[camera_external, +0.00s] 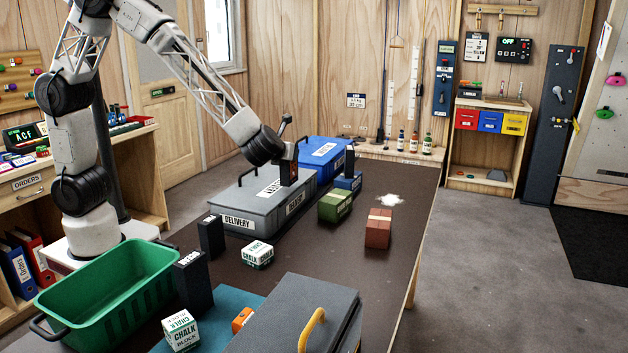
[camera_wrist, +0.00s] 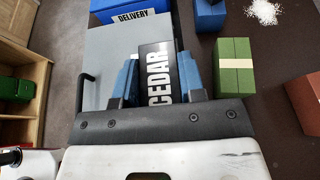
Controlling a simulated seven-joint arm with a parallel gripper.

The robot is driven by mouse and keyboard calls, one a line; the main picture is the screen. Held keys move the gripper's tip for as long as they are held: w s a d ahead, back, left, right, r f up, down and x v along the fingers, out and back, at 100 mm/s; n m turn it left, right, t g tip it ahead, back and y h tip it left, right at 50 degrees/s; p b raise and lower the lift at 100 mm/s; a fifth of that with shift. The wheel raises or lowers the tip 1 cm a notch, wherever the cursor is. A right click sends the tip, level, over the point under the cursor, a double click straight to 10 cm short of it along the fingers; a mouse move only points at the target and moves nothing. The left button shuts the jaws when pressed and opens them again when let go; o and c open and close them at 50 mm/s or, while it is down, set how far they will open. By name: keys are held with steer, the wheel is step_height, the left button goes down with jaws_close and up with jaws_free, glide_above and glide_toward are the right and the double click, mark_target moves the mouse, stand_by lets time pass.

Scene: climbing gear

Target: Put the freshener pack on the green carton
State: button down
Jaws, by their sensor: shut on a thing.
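The freshener pack, a dark block with a white CEDAR label (camera_wrist: 158,88), is held between the blue fingers of my gripper (camera_wrist: 157,66) in the wrist view. In the external view my gripper (camera_external: 288,163) points down with the dark, orange-edged pack (camera_external: 290,174) over the far right end of the grey delivery box. Whether the pack touches the box lid I cannot tell. The green carton (camera_external: 335,206) stands on the dark table to the right of the pack, with a pale band on top. It also shows in the wrist view (camera_wrist: 234,88), right of my gripper.
The grey delivery box (camera_external: 240,196) and a blue lidded box (camera_external: 323,152) stand left of and behind the carton. A small blue carton (camera_external: 348,182) is just behind it, a brown carton (camera_external: 378,232) to its right. White powder (camera_external: 390,199) lies beyond. The carton's top is bare.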

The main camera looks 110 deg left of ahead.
steer(key=shift+w, duration=0.1)
stand_by(0.3)
steer(key=w+a, duration=0.3)
steer(key=w, duration=0.4)
steer(key=w+a+f, duration=0.1)
steer(key=w+a, duration=0.3)
steer(key=w, duration=0.3)
steer(key=shift+a+f, duration=0.15)
steer(key=shift+f, duration=0.1)
steer(key=shift+f, duration=1.75)
steer(key=shift+f, duration=0.15)
steer(key=c, duration=0.7)
jaws_free()
